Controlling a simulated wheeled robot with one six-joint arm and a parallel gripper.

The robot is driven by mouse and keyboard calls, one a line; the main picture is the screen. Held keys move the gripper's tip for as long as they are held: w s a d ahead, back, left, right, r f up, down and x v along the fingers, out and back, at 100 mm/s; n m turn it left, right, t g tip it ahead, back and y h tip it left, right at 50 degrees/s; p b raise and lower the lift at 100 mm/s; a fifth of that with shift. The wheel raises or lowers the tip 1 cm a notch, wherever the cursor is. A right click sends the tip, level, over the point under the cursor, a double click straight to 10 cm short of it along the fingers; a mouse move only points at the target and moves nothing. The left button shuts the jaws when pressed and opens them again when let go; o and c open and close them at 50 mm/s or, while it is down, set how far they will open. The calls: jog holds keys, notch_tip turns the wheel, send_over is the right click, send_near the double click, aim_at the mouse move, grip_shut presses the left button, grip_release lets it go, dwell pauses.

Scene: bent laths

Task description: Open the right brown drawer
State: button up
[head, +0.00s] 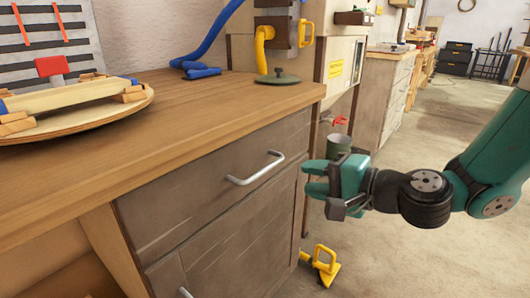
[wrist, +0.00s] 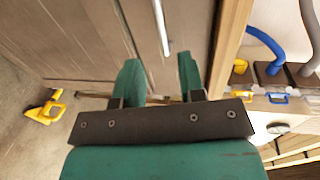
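The brown drawer (head: 215,180) is under the wooden worktop, its front flush with the cabinet. Its silver bar handle (head: 256,168) runs across the front. In the wrist view the handle (wrist: 161,27) lies ahead of the fingers, its near end in line with the gap between them. My green gripper (head: 314,178) is to the right of the handle in the head view, in front of the cabinet. In the wrist view my gripper (wrist: 159,78) is open, with nothing between its fingers. I see no contact with the handle.
A cabinet door (head: 235,250) is below the drawer. The worktop (head: 170,110) overhangs it and carries a round wooden tray (head: 100,117) and a green lid (head: 277,77). A yellow object (head: 322,264) lies on the floor below my gripper. The floor at right is clear.

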aim_at(266, 167)
jog(key=x, duration=1.2)
grip_shut()
